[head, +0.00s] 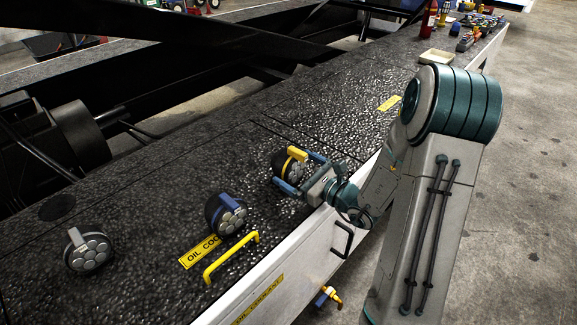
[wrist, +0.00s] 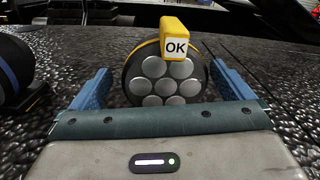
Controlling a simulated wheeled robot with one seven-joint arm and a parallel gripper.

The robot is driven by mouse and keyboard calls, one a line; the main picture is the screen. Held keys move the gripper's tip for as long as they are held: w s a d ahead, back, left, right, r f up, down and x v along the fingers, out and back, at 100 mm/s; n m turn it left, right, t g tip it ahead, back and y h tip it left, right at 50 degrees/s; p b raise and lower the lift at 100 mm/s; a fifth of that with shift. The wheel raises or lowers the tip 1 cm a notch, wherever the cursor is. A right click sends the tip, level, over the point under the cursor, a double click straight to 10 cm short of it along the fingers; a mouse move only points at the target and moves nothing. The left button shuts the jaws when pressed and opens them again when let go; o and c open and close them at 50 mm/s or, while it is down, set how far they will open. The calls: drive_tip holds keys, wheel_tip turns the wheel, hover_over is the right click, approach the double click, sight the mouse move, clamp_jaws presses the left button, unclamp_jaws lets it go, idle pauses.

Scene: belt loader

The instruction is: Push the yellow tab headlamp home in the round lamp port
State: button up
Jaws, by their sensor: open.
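The yellow tab headlamp (head: 281,162) stands on the dark pebbled deck, a round black lamp with several silver lenses. In the wrist view the headlamp (wrist: 163,80) fills the middle, its yellow tab on top marked "OK". My gripper (head: 300,172) is open, with one blue finger on each side of this lamp. In the wrist view small gaps show between the lamp and the fingers of the gripper (wrist: 163,88). I cannot make out the round lamp port for certain; a flat dark disc (head: 57,208) lies in the deck at the far left.
A blue tab lamp (head: 227,216) and a grey tab lamp (head: 88,250) stand to the left on the deck. A yellow handle (head: 231,258) rises near the front edge. A shallow cream tray (head: 437,57) and several small items lie farther back. Dark beams cross behind.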

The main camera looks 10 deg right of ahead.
drive_tip(key=x, duration=0.5)
drive_tip(key=shift+w+d+f, duration=0.1)
drive_tip(key=shift+d+f, duration=0.15)
drive_tip(key=shift+f, duration=0.1)
drive_tip(key=c, duration=1.1)
drive_tip(key=shift+r, duration=0.1)
